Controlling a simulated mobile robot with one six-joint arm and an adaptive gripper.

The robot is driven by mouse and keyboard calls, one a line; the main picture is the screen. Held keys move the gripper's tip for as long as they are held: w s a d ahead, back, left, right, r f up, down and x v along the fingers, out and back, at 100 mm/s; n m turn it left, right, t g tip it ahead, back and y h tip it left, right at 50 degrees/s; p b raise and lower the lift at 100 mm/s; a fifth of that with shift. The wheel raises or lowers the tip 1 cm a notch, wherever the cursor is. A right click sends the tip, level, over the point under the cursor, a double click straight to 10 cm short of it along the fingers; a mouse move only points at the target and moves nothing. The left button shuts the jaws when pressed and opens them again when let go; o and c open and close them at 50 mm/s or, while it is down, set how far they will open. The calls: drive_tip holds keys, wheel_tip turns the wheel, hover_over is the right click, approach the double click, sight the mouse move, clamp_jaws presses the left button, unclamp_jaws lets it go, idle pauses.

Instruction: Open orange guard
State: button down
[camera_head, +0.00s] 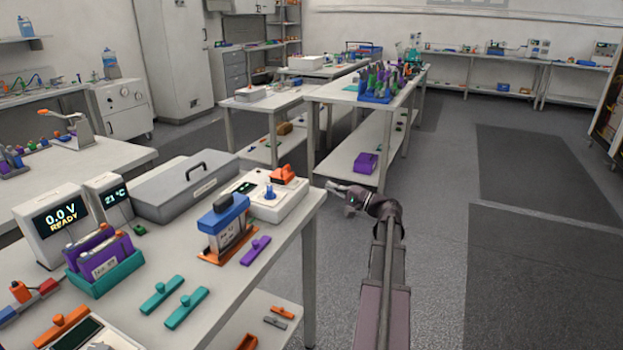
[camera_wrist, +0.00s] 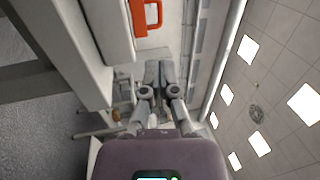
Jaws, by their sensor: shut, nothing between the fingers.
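The orange guard (camera_head: 284,174) sits on the top right of a white device (camera_head: 272,200) on the near bench. It appears lowered over the device, but its exact position is too small to tell. In the wrist view an orange loop-shaped part (camera_wrist: 148,16) shows at the top, against a white surface. My gripper (camera_head: 332,187) is to the right of the device, just off the bench's edge. It is apart from the guard. Its fingers (camera_wrist: 160,72) are shut and empty in the wrist view.
Left of the device are a grey case (camera_head: 185,187) with a black handle and a blue-topped box (camera_head: 223,225) on an orange base. Purple (camera_head: 255,251) and teal pieces lie in front. The floor right of my arm is clear.

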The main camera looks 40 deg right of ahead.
sight(286, 168)
drive_tip(key=p+x, duration=0.2)
drive_tip(key=x, duration=1.1)
drive_tip(key=shift+w+a+r+p, duration=0.15)
drive_tip(key=shift+w+p, duration=0.2)
drive_tip(key=shift+a+r, duration=0.1)
